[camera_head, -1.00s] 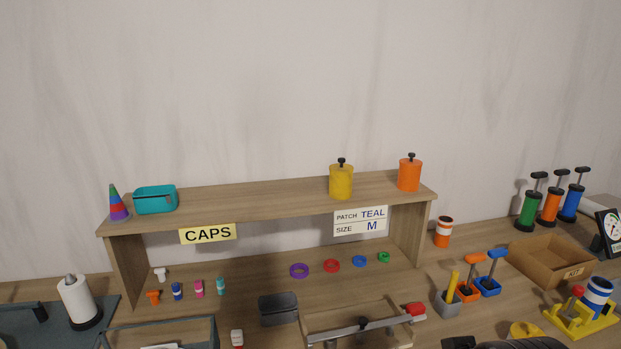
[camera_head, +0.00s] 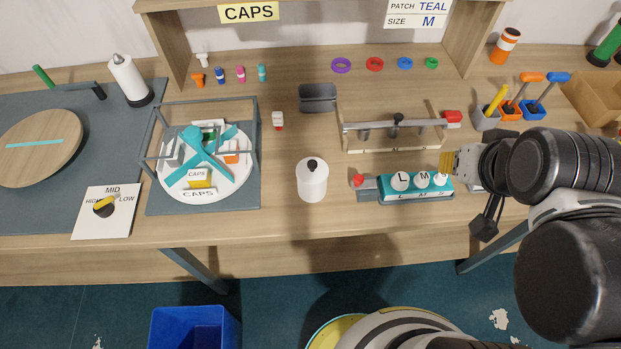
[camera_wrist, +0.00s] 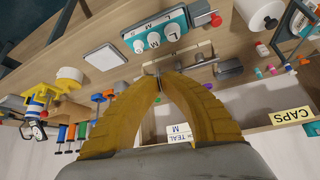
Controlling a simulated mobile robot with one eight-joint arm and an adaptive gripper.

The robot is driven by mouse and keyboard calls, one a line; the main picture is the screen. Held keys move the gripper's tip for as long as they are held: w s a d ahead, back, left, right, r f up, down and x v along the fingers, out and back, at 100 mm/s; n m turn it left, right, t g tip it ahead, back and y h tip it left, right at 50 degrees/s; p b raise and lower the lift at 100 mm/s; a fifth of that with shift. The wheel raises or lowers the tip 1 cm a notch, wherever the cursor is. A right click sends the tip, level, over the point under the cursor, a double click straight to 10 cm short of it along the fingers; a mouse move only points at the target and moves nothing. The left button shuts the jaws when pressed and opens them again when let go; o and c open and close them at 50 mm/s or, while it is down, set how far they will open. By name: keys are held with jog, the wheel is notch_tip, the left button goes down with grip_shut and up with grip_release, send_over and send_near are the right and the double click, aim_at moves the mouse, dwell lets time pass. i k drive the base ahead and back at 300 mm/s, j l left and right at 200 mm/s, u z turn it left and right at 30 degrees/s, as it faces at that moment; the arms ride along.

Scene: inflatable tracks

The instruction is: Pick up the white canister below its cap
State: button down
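The white canister (camera_head: 312,183) stands upright on the workbench near its front edge, with a black knob on its cap (camera_head: 312,165). It also shows at the top right of the wrist view (camera_wrist: 257,14), partly cut off. My gripper (camera_head: 446,161) is well to the right of the canister, apart from it, over the right end of the teal holder. In the wrist view the two yellow ribbed fingers (camera_wrist: 163,77) lean together, their tips almost meeting, with nothing seen held between them.
The teal holder (camera_head: 385,197) with a red knob stands between canister and gripper. A wooden rack (camera_head: 375,146) lies behind it. A wire-framed stand with a round white plate (camera_head: 168,191) is left of the canister. Bare bench surrounds the canister. A blue bin (camera_head: 160,328) stands on the floor.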

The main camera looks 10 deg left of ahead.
aim_at(309, 194)
jog(key=k+j+z, duration=0.55)
jog(key=k, duration=0.2)
jog(key=k+j+z, duration=0.6)
jog(key=k+j, duration=0.1)
